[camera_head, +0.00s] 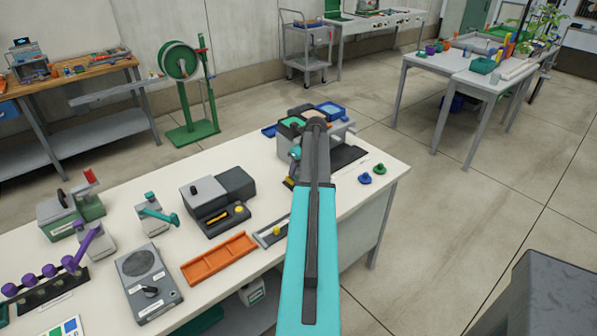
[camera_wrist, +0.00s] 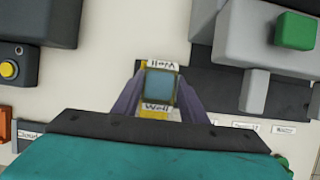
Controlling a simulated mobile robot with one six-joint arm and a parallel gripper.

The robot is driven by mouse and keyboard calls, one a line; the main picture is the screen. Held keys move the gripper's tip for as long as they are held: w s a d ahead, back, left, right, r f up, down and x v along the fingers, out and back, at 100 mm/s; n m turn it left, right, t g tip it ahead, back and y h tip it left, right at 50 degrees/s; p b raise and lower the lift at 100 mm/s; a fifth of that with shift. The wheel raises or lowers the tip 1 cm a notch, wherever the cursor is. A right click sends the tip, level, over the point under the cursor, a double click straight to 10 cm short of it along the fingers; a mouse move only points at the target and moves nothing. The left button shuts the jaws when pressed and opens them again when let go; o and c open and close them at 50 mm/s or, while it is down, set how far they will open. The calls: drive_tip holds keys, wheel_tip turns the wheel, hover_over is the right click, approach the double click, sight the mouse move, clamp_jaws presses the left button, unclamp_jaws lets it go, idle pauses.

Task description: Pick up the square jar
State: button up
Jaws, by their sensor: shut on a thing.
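The square jar (camera_wrist: 160,86) shows in the wrist view from above, with a blue-grey square top. Pale labels reading "Well" stick out on its upper and lower sides, with yellow below. My gripper (camera_wrist: 160,97) has its two purple-grey fingers on the jar's left and right sides, shut on it. I cannot tell whether the jar's base touches the white table. In the head view my arm reaches over the far right part of the table and hides both jar and fingers.
A grey device with a green block (camera_wrist: 296,30) stands right of the jar; a dark device with a yellow button (camera_wrist: 9,69) stands left. In the head view, an orange tray (camera_head: 219,259) lies left of my arm, and blue and green knobs (camera_head: 379,169) lie right of it.

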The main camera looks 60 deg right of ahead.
wheel_tip(320, 180, up, 9)
drive_tip(key=b, duration=0.2)
idle(0.4)
drive_tip(key=shift+r, duration=0.1)
idle(0.5)
wheel_tip(320, 180, up, 3)
drive_tip(key=shift+f+p, duration=0.15)
drive_tip(key=shift+p, duration=0.85)
